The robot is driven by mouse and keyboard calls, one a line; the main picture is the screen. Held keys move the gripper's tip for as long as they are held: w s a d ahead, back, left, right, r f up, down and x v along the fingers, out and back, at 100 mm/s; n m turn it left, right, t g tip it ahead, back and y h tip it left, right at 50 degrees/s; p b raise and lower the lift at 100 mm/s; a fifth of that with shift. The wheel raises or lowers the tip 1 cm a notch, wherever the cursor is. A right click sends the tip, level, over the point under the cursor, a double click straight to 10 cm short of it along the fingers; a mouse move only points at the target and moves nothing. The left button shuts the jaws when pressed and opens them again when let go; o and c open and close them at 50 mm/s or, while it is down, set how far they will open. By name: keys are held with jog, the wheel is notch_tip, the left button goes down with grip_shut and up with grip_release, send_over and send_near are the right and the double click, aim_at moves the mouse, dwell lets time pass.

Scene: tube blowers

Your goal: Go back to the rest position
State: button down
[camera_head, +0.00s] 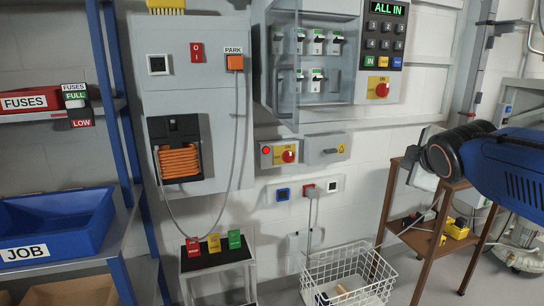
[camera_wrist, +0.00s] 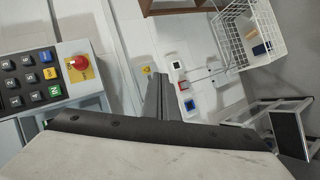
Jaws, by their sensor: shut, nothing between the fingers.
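My gripper (camera_wrist: 158,78) shows in the wrist view as dark narrow fingers, shut and empty, in front of the white wall. It touches nothing that I can make out. In the head view my blue arm (camera_head: 510,170) reaches in from the right edge with its dark rounded joint toward the wall. I cannot clearly make out the fingers in that view.
A keypad panel (camera_head: 384,40) reading "ALL IN" hangs beside a clear-fronted breaker cabinet (camera_head: 295,100). A white wire basket (camera_head: 345,275) stands low at centre; a brown table (camera_head: 455,185) stands below my arm. A blue JOB bin (camera_head: 55,225) is at left.

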jog(key=s+a+f+m+g+y, duration=0.1)
jog(key=s+a+f+m+g, duration=0.2)
jog(key=s+f+m, duration=0.3)
jog(key=s+a+f+m+g+y, duration=0.1)
jog(key=s+a+f+m+g, duration=0.2)
jog(key=s+f, duration=1.3)
jog(key=s+m+g, duration=0.1)
jog(key=s+m, duration=0.2)
jog(key=shift+s+f+m+g, duration=0.2)
jog(key=shift+f+m+g, duration=0.15)
jog(key=shift+m+g, duration=0.05)
jog(key=shift+d, duration=0.1)
